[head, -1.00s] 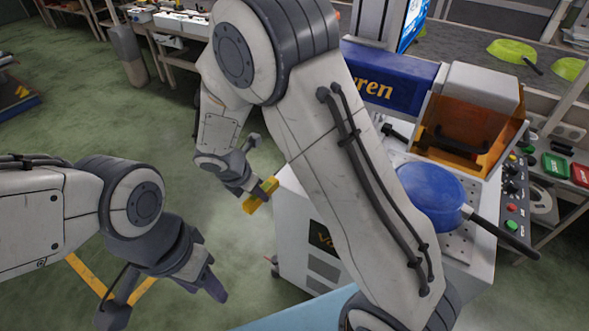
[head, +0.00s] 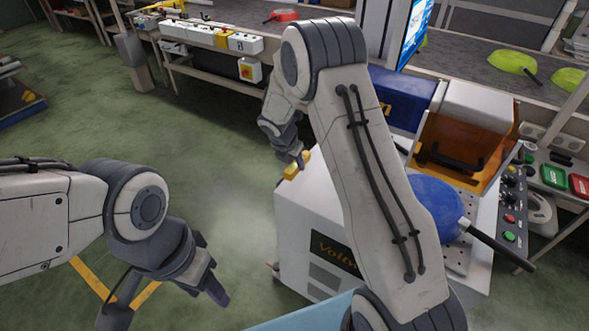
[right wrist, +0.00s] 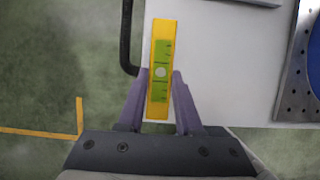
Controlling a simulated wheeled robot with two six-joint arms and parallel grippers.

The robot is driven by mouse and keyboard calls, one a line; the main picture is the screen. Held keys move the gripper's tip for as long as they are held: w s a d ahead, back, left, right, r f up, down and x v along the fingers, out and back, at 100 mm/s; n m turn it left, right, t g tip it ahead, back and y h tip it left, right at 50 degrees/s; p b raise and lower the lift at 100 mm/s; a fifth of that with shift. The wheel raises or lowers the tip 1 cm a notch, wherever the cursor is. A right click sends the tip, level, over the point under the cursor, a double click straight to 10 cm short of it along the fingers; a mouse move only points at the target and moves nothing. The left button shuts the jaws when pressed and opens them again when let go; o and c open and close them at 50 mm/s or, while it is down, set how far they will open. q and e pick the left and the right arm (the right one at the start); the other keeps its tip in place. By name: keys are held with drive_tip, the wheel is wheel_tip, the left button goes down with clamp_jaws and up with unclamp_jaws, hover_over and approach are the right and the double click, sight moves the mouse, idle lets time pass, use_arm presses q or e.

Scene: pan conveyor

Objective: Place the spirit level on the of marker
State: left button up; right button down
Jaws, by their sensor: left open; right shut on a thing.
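The spirit level is a yellow bar with a green face and a round pale spot, seen in the right wrist view (right wrist: 161,75). My right gripper (right wrist: 160,103) is shut on it, one finger on each side. In the head view the level's yellow end (head: 291,172) shows at my right gripper (head: 300,161), by the far left corner of the white machine (head: 306,217). The wrist view shows the level over a white surface; its height is unclear. My left gripper (head: 214,270) is open and empty over the floor. I cannot identify the marker.
A blue pan (head: 436,206) sits on the machine, its handle sticking out right. An orange-framed press (head: 462,140) and a button panel (head: 511,205) are beside it. Behind are a bench with switch boxes (head: 212,37) and a conveyor with green pans (head: 512,57). My right arm hides part of the machine.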

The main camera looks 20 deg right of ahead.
sight(293, 167)
drive_tip(key=shift+f, duration=1.7)
drive_tip(key=shift+f+b, duration=0.15)
drive_tip(key=shift+b, duration=0.15)
drive_tip(key=c, duration=0.6)
unclamp_jaws()
